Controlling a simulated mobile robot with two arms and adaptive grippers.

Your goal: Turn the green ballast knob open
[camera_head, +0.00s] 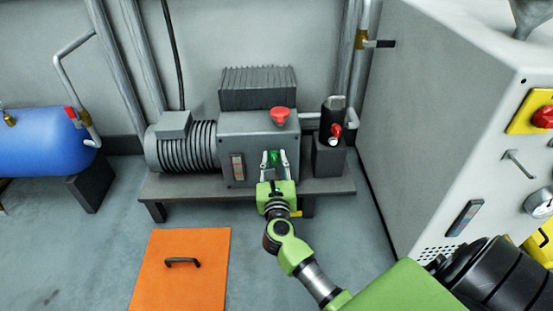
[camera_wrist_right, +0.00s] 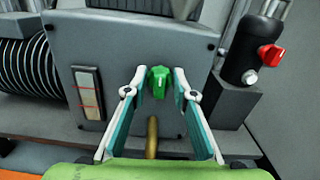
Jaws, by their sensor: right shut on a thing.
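The green ballast knob (camera_wrist_right: 160,84) sits on the front face of a grey pump box (camera_head: 232,132), with a pale mark on its front. It also shows in the head view (camera_head: 274,157), partly hidden by my fingers. My right gripper (camera_wrist_right: 157,82) reaches straight at the box front, one finger on each side of the knob, and is shut on it. In the head view my right gripper (camera_head: 274,160) covers the lower right of the box face. My left gripper is in neither view.
A red button (camera_head: 280,114) tops the box. A sight glass (camera_wrist_right: 88,93) is left of the knob. A black cylinder with a red valve (camera_head: 336,130) stands right. A large grey cabinet (camera_head: 420,110) bounds the right side. An orange floor panel (camera_head: 185,270) lies in front.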

